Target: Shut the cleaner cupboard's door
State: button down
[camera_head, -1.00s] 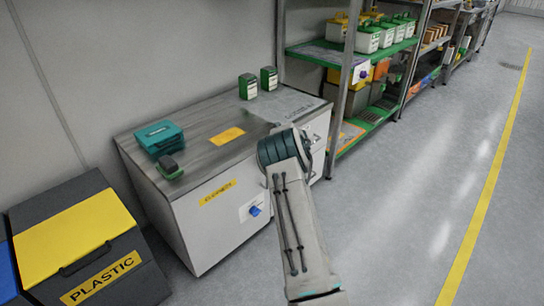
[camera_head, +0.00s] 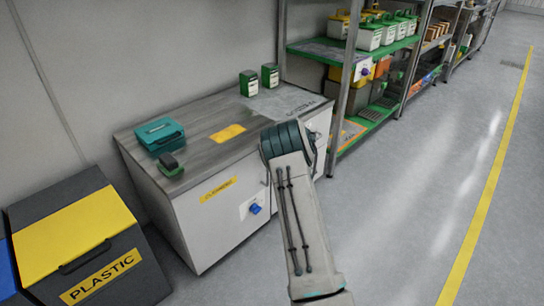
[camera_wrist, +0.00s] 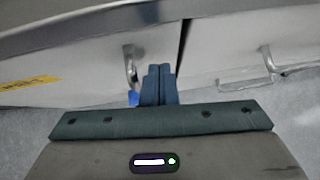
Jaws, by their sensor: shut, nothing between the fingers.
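My gripper (camera_wrist: 158,70) is shut and empty, in front of the door's right edge beside the handle; contact is unclear. In the head view my arm hides the gripper.
The worktop (camera_head: 205,148) holds a teal case (camera_head: 160,135), a small dark-green item (camera_head: 171,164) and two green-white containers (camera_head: 258,82). A plastic bin (camera_head: 85,245) stands at left. Shelving (camera_head: 345,90) stands at right. The right-hand floor is clear.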

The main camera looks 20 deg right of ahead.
jog(key=d+f+p+v, duration=0.1)
jog(key=d+p+v, duration=0.1)
jog(key=v, duration=0.9)
jog(key=shift+s, duration=0.25)
jog(key=shift+p, duration=0.3)
notch_tip(320, 180, up, 19)
jog(key=m+t+h+p, duration=0.35)
jog(key=m+p, duration=0.25)
jog(key=m, duration=0.4)
jog(key=s+a+r+m+g+h+p, duration=0.2)
jog(key=s+a+r+m+h+p, duration=0.15)
jog(key=s+r+m+p, duration=0.6)
jog(key=s+a+r+m+g+y+p, duration=0.1)
jog(key=s+a+r+m+g+p, duration=0.1)
jog(key=s+a+m, duration=0.4)
jog(key=s+a+r+m+g+y+p, duration=0.1)
jog(key=s+a+r+m+p, duration=0.3)
jog(key=s+m, duration=0.4)
jog(key=s+a+r+m+g+y+p, duration=0.1)
jog(key=s+a+r+m+g+p, duration=0.2)
jog(key=s, duration=1.5)
jog(key=a+r+m+g, duration=0.1)
jog(key=a+r+m, duration=0.2)
jog(key=a+m, duration=0.1)
jog(key=shift+s+a+r+y, duration=0.2)
jog(key=shift+s+a+y, duration=0.1)
jog(key=shift+a+y, duration=0.1)
